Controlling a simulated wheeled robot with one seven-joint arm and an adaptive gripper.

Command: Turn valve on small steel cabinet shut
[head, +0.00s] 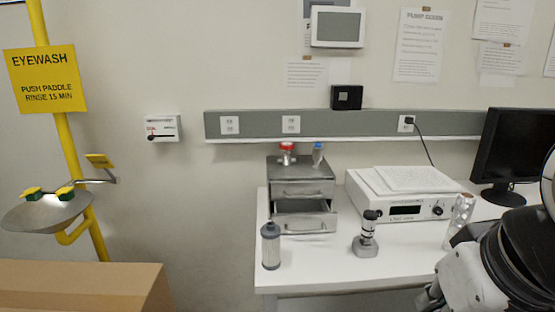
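The small steel cabinet (301,170) stands on the left end of the white bench in the head view, with its lower drawer partly pulled out. On its top sits a small metal valve with a red handle (287,147); its exact handle setting is too small to tell. My gripper (432,296) shows only in part at the lower right, beside my dark and white arm. It is well to the right of the cabinet and apart from the valve. Its fingertips are not clear, so its opening cannot be told.
A blue-capped small bottle (318,154) stands right of the valve. A filter cylinder (271,246), a black-knobbed metal fitting (366,236), a white instrument (405,197) and a monitor (512,150) stand on the bench (320,258). A cardboard box (85,285) and eyewash basin (48,213) are at left.

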